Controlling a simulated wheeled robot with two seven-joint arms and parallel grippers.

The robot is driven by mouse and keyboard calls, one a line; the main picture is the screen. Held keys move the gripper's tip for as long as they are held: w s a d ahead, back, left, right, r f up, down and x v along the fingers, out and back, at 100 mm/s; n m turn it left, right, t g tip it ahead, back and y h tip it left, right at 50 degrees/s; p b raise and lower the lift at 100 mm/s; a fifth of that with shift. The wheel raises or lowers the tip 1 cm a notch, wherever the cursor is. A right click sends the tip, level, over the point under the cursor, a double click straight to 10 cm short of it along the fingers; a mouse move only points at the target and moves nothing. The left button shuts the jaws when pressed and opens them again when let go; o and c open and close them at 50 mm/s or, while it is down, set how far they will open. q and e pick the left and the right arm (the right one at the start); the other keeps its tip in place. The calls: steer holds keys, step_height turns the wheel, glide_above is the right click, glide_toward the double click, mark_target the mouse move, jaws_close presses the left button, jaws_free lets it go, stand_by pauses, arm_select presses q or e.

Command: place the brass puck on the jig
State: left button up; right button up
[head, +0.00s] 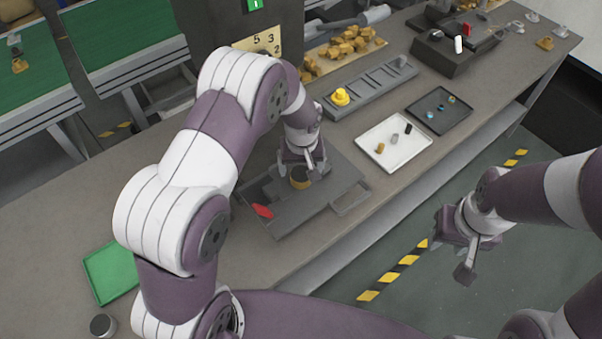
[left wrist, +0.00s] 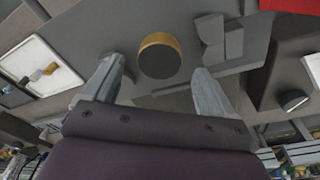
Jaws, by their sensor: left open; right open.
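The brass puck (head: 300,179), a short disc with a dark face and a brass rim, is at the grey jig plate (head: 290,218) on the bench. My left gripper (head: 301,164) is open right over it. In the left wrist view the puck (left wrist: 158,58) lies between the two spread fingers, with a gap on each side. Grey blocks (left wrist: 222,40) stand on the plate beside it. A red part (head: 262,211) lies on the plate's left side. My right gripper (head: 460,257) is open and empty, over the floor at the right.
A white tray (head: 408,155) with small parts and a dark tray (head: 440,125) lie to the right. A slotted grey rack (head: 372,88) with a yellow piece stands behind. A green tray (head: 108,275) and a round metal piece (head: 102,325) are at the left front.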

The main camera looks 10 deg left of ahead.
mark_target(300, 181)
arm_select(q)
step_height(300, 181, up, 8)
steer(key=s+b, duration=0.1)
steer(key=b, duration=0.1)
steer(key=s+a+r+m, duration=0.1)
steer(key=s+a+m, duration=0.1)
steer(key=s, duration=0.6)
steer(key=s+a+r+m, duration=0.1)
steer(key=s+a+m, duration=0.1)
steer(key=s, duration=0.7)
steer(key=shift+s+a, duration=0.15)
steer(key=shift+a, duration=0.1)
steer(key=shift+s+r, duration=0.1)
steer(key=shift+s, duration=0.05)
